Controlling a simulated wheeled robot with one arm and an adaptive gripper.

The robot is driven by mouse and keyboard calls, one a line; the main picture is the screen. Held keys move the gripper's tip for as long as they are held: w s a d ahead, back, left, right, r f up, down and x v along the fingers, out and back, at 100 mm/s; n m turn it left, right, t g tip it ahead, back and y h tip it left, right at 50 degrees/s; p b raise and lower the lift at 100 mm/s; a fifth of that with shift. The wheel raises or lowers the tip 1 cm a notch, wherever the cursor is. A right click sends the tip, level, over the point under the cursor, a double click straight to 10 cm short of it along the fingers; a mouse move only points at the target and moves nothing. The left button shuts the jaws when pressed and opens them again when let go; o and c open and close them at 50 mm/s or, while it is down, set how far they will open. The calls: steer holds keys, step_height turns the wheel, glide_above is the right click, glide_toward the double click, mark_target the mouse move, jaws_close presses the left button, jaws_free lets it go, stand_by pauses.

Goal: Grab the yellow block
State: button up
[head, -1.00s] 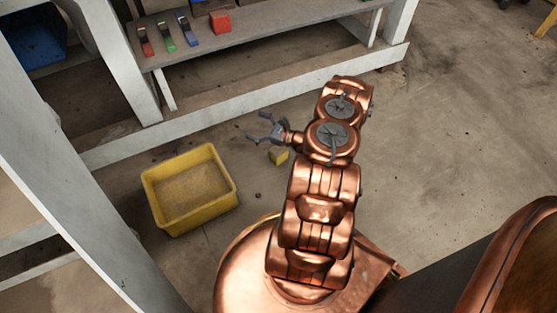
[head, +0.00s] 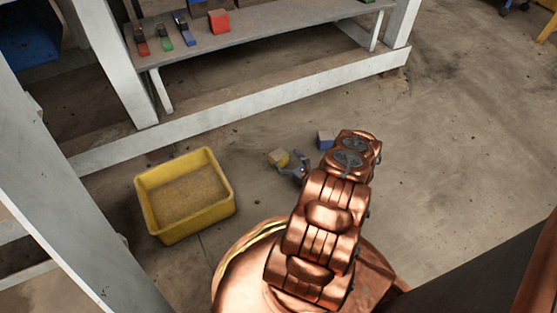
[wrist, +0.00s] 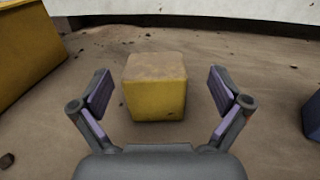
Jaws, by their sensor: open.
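The yellow block (head: 278,157) sits on the floor, to the right of the yellow bin in the head view. Its top is dusty brown and its side is yellow. In the wrist view the block (wrist: 155,88) stands upright, centred between the two fingers. My gripper (wrist: 160,95) is open, with a finger on each side and a visible gap to the block on both sides. In the head view my gripper (head: 292,166) is low near the floor, just beside the block, partly covering its edge.
A yellow bin (head: 147,213) stands on the floor at left. A blue block (head: 325,140) lies right of the yellow block. A shelf (head: 285,22) holds a red block (head: 219,21) and several small coloured items. Open floor lies to the right.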

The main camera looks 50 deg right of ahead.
mark_target(274, 151)
steer(key=shift+w+a+f+b, duration=0.1)
steer(key=shift+w+f+b, duration=0.15)
steer(key=shift+w, duration=0.55)
steer(key=shift+w+a+f+b, duration=0.15)
steer(key=shift+w+b, duration=0.1)
steer(key=shift+w, duration=0.5)
steer(key=shift+w+d, duration=0.15)
steer(key=shift+w, duration=1.05)
steer(key=c, duration=1.3)
